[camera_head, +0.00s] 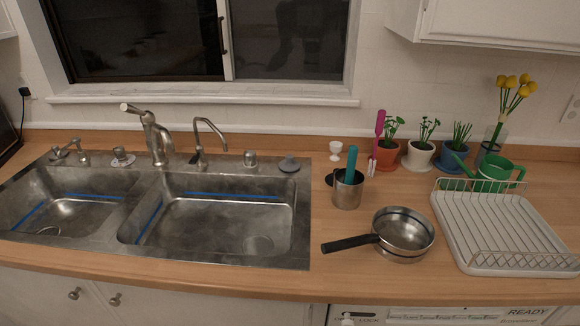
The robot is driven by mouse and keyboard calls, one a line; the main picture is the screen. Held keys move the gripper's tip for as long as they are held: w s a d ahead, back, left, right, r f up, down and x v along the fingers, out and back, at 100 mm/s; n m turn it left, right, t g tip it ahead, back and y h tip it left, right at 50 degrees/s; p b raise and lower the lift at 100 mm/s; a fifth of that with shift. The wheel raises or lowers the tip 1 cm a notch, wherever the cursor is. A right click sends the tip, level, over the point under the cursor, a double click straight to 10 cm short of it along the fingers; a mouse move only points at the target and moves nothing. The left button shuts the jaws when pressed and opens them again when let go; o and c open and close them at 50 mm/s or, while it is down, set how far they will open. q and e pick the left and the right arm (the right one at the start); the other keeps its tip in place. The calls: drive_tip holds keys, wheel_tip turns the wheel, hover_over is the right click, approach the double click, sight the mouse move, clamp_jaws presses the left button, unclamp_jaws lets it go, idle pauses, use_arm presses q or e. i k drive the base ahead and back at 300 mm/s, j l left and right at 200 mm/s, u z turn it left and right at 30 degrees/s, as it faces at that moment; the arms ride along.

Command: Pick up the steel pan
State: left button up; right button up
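The steel pan (404,236) sits on the wooden counter (340,284), right of the sink and left of the dish rack. It is a round, shiny metal pan, and its open top faces up. Its black handle (350,243) points left, toward the sink's right edge. Nothing touches the handle. Neither of my grippers shows in the head view.
A double steel sink (215,220) with taps fills the left. A metal cup (347,190) with a teal-handled tool stands behind the pan. A white dish rack (505,230) is close on the right. Potted plants (419,155) and a green watering can (493,173) stand behind.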

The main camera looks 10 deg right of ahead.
sight(400, 234)
drive_tip(key=j+z, duration=0.3)
drive_tip(key=j, duration=0.15)
drive_tip(key=k+j+z, duration=0.1)
drive_tip(key=j+z, duration=0.15)
drive_tip(key=j, duration=0.15)
drive_tip(key=k+j+z, duration=0.15)
drive_tip(key=j+z, duration=0.15)
drive_tip(key=k+j+z, duration=0.25)
drive_tip(key=j, duration=0.2)
drive_tip(key=i, duration=0.1)
